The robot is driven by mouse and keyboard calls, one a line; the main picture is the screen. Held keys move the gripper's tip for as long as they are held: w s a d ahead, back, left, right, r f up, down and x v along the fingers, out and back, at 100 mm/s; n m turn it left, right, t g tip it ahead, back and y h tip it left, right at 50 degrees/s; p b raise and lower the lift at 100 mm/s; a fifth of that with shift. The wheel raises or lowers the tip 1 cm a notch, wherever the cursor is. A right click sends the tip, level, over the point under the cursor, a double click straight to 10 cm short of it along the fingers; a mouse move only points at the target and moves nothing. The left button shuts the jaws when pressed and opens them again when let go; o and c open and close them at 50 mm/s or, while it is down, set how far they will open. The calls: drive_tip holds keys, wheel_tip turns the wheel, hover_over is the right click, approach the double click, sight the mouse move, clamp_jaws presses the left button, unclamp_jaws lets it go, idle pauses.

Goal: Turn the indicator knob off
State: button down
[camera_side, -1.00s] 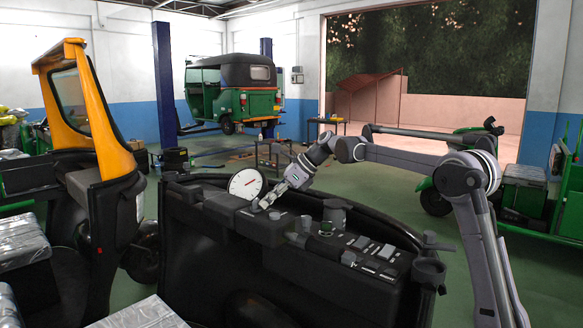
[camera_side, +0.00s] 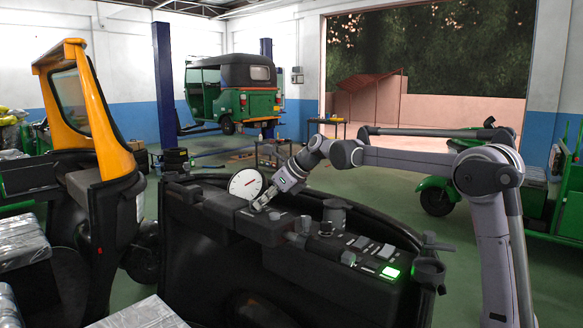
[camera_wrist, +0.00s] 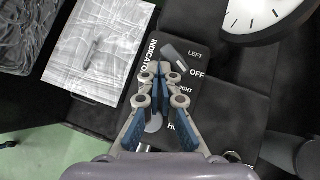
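The indicator panel (camera_wrist: 190,85) is a dark plate marked INDICATOR, LEFT, OFF and RIGHT, partly covered by my gripper. The grey indicator knob (camera_wrist: 173,53) shows just beyond my fingertips in the wrist view, by the LEFT and OFF labels. My gripper (camera_wrist: 163,68) has its fingertips close together at the knob's near end. I see nothing clearly held between them, and contact is unclear. In the side view my gripper (camera_side: 262,204) is low over the dashboard (camera_side: 245,222), beside the white dial (camera_side: 246,184). The knob is too small to make out there.
A switch on the dashboard's right glows green (camera_side: 389,271). Other switches and a round knob (camera_side: 326,229) stand nearby. Right of the panel in the wrist view is the dial (camera_wrist: 262,18). A silvery wrapped pad (camera_wrist: 100,45) lies at left. A yellow-framed vehicle (camera_side: 105,130) stands at left.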

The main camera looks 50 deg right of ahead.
drive_tip(key=shift+w+m+h, duration=0.2)
drive_tip(key=shift+m+h, duration=0.1)
drive_tip(key=shift+m, duration=0.1)
drive_tip(key=shift+w+a, duration=0.1)
drive_tip(key=shift+a, duration=0.2)
drive_tip(key=shift+d, duration=0.15)
idle(0.4)
